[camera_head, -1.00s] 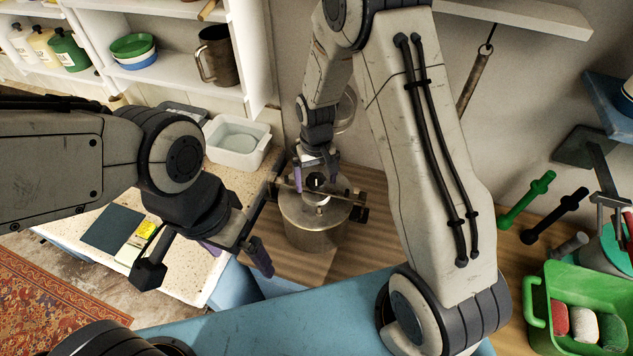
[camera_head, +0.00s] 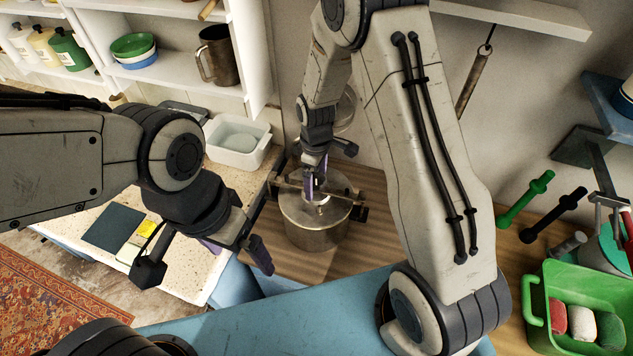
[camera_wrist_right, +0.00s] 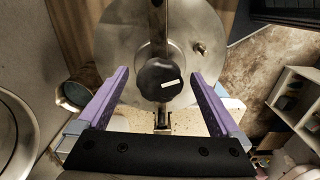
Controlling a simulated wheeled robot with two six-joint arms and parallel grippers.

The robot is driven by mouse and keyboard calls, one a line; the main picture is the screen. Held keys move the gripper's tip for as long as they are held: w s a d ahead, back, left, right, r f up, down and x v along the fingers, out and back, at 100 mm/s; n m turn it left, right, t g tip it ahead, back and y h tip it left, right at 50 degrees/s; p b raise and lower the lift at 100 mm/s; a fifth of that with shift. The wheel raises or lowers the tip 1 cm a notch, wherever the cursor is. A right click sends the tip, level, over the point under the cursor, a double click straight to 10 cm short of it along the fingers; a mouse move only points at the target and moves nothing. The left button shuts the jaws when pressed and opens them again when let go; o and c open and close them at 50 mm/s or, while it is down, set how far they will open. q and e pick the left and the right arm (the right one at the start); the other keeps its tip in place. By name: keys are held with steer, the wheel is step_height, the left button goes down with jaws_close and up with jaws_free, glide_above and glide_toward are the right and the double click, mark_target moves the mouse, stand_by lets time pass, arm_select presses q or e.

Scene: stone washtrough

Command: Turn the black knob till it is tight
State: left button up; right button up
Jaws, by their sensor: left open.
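The black knob (camera_wrist_right: 160,80) sits on a bar (camera_wrist_right: 158,25) across the round metal lid (camera_wrist_right: 120,45) of a steel pot (camera_head: 313,234). Its white mark points right and slightly up in the right wrist view. My right gripper (camera_wrist_right: 162,78) is open, with a purple finger on each side of the knob and visible gaps between. In the head view my right gripper (camera_head: 317,178) is over the lid and mostly hides the knob. My left gripper (camera_head: 207,268) is open and empty, left of the pot and in front of the stone counter.
The pot stands on a wooden top (camera_head: 300,268). A white basin (camera_head: 237,143) is behind it to the left. A green crate (camera_head: 578,340) with several coloured pieces and green and black dumbbell-shaped handles (camera_head: 525,200) are at the right. Shelves and a wall are behind.

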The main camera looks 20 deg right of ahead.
steer(key=c, duration=0.9)
steer(key=m, duration=1.6)
steer(key=shift+p, duration=0.35)
steer(key=o, duration=1)
steer(key=shift+c, duration=0.2)
